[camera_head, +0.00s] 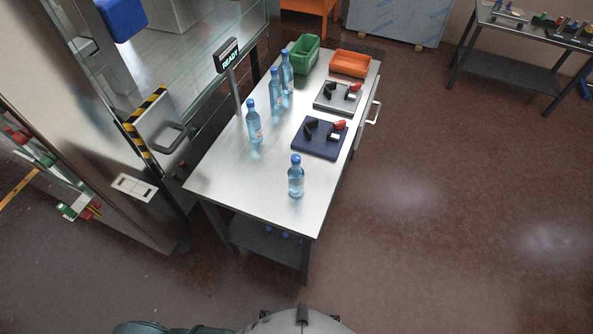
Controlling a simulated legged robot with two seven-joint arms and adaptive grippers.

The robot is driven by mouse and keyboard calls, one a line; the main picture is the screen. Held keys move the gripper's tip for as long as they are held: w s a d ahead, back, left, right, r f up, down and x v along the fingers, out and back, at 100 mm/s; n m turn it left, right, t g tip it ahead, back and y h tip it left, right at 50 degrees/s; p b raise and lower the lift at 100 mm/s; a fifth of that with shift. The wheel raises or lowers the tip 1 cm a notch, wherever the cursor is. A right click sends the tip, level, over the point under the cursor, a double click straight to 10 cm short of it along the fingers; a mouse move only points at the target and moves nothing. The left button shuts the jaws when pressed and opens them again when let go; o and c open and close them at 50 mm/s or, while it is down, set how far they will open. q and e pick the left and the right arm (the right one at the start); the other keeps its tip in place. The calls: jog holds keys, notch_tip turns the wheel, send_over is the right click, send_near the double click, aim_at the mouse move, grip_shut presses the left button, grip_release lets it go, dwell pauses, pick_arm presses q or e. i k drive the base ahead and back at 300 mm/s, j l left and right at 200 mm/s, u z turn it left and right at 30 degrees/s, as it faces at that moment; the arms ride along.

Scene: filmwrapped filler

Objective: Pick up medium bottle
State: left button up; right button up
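Several clear blue bottles with blue caps stand upright on a metal table (230,184). One bottle (296,178) stands alone near the table's front. Another bottle (254,125) stands by the left edge, behind and left of it. Two more bottles stand close together farther back, one (276,92) slightly in front of the other (287,74) and partly covering it. Their sizes look alike from here, so I cannot tell which is the medium one. Neither gripper is in view; only parts of my own body show at the bottom edge.
A blue board (318,148) and a grey board (336,104) bear small black and red fixtures. Green (305,58) and orange (350,65) bins stand at the back. A READY sign (228,56) and glazed machine flank the left. Floor on the right is clear.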

aim_at(295, 173)
jog(key=j+z, duration=0.2)
jog(key=z, duration=0.15)
jog(key=j+z, duration=0.2)
jog(key=z, duration=0.15)
jog(key=j+z, duration=0.2)
jog(key=z, duration=0.15)
